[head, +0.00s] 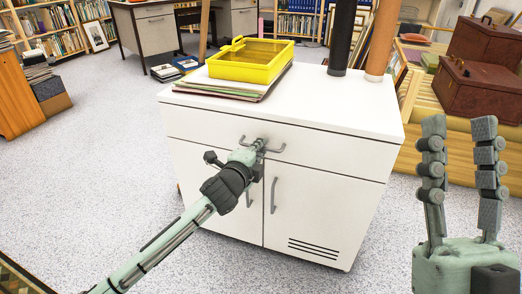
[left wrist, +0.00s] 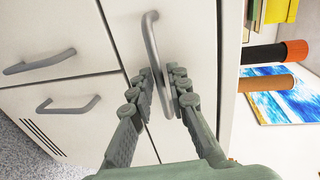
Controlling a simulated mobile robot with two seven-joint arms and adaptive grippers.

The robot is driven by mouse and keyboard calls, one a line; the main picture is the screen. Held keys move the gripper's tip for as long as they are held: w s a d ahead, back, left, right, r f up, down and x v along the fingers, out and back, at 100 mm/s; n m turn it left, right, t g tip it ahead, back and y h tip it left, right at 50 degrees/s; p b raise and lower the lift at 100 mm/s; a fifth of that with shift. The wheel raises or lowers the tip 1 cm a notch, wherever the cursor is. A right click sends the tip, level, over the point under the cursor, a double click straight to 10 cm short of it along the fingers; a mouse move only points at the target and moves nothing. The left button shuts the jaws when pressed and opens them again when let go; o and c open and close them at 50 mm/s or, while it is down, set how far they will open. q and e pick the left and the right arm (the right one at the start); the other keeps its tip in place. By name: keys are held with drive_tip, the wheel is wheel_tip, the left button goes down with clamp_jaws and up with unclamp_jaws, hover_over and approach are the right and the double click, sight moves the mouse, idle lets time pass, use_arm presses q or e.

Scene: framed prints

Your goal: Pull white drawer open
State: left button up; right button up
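The white drawer (head: 352,153) is the wide top front of a white cabinet and looks closed, flush with the cabinet. Its grey bar handle (head: 276,149) lies across the middle of the front. It also shows in the left wrist view (left wrist: 150,36), where it runs between my fingers. My left gripper (head: 258,146) is at this handle, with one finger on each side and tips close together, shut on it. It also fills the lower middle of the left wrist view (left wrist: 160,80). My right gripper (head: 461,128) is open and empty, right of the cabinet.
Two cabinet doors below have grey handles (head: 274,195). A yellow tray (head: 237,71) on folders (head: 212,90), a black tube (head: 342,38) and an orange-brown tube (head: 382,40) stand on top. Brown cases (head: 480,88) sit on a wooden bench at right. Speckled floor is clear before the cabinet.

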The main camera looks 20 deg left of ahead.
use_arm(q)
drive_tip(key=shift+w, duration=0.25)
drive_tip(key=shift+c, duration=0.3)
clamp_jaws()
drive_tip(key=shift+s, duration=0.1)
